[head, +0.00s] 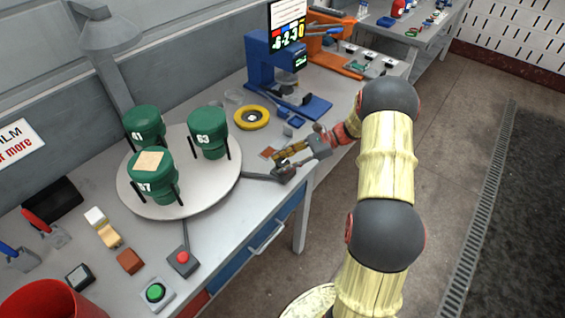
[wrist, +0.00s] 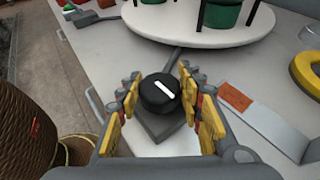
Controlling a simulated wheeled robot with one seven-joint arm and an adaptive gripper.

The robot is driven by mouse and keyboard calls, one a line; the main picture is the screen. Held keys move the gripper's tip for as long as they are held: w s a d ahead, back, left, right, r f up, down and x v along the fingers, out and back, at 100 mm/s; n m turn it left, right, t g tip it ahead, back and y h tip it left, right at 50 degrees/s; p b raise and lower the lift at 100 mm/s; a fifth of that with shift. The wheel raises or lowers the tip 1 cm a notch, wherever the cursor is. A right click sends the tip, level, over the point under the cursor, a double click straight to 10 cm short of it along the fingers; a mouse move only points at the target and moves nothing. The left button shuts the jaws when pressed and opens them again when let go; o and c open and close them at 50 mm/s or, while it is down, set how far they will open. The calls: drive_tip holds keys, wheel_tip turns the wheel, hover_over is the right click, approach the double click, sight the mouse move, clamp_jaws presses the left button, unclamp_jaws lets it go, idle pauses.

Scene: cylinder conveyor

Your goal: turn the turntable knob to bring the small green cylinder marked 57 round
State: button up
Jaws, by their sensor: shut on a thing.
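The round white turntable (head: 200,200) bears three green cylinders in black uprights. The cylinder marked 57 (head: 163,185) stands at its front left with a tan square on top. One marked 63 (head: 209,135) is at the right; another (head: 142,122), reading 41 or 61, is at the back left. The black knob with a white line (wrist: 160,93) sits on a grey base joined to the turntable by a bar. My gripper (wrist: 160,80) is shut on the knob, one yellow finger on each side. In the head view my gripper (head: 285,161) partly hides the knob.
A red button box (head: 183,260) and green button box (head: 156,293) stand at the table's front. A yellow ring (head: 252,117) and a blue machine (head: 275,70) are behind my gripper. A red container (head: 40,300) is at the lower left. An orange-brown square (wrist: 236,96) lies right of the knob.

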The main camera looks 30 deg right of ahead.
drive_tip(key=shift+g, duration=0.3)
idle(0.5)
drive_tip(key=o, duration=1.1)
drive_tip(key=shift+d, duration=0.1)
drive_tip(key=v, duration=1.2)
drive_tip(key=shift+f, duration=0.15)
drive_tip(key=shift+s, duration=0.1)
